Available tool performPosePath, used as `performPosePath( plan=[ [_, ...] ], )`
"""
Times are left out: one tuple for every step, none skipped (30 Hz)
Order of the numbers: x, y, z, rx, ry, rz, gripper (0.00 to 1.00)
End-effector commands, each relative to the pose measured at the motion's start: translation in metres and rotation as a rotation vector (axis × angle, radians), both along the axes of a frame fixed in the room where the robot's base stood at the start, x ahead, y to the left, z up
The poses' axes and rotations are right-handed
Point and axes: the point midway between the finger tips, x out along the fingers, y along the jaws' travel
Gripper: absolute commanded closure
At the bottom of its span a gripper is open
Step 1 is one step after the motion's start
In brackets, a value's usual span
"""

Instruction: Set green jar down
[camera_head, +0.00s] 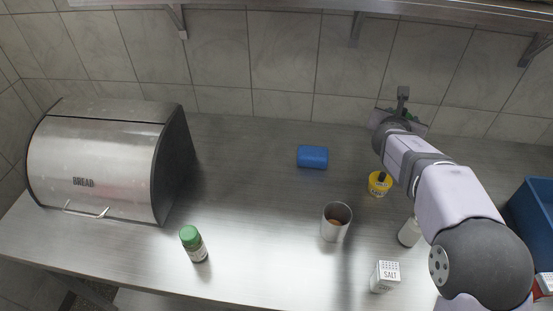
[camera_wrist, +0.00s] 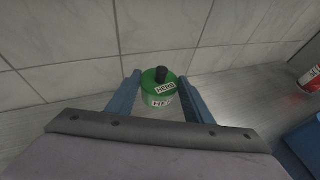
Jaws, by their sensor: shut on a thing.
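The green jar (camera_wrist: 157,91) with a black knob on its lid and white labels is between the two blue fingers of my gripper (camera_wrist: 161,80) in the wrist view. My gripper is shut on it. Whether the jar's base touches the counter cannot be told.
A green-capped bottle (camera_head: 194,245) and bread bin (camera_head: 95,165) are left, a blue bin (camera_head: 532,215) right.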

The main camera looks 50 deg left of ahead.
Motion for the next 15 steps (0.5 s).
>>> performPosePath(
  plan=[
    [-0.014,0.019,-0.002,0.002,-0.001,0.065,0.82],
    [-0.023,0.029,-0.002,0.003,0.001,0.103,0.82],
    [-0.036,0.043,-0.002,0.004,0.003,0.158,0.82],
    [-0.045,0.053,-0.002,0.004,0.003,0.199,0.82],
    [-0.055,0.063,-0.002,0.005,0.004,0.239,0.82],
    [-0.069,0.076,-0.002,0.004,0.004,0.293,0.82],
    [-0.079,0.085,-0.002,0.003,0.003,0.333,0.82],
    [-0.090,0.094,-0.001,0.004,0.003,0.373,0.82],
    [-0.105,0.105,-0.001,0.005,0.003,0.427,0.82],
    [-0.116,0.113,-0.002,0.004,0.002,0.466,0.82],
    [-0.128,0.121,-0.001,0.005,0.002,0.506,0.82],
    [-0.143,0.130,-0.001,0.006,0.001,0.557,0.82],
    [-0.154,0.137,0.000,0.005,-0.001,0.595,0.82],
    [-0.166,0.143,0.000,0.005,-0.002,0.632,0.82],
    [-0.181,0.150,0.001,0.006,-0.004,0.678,0.82]
  ],
)
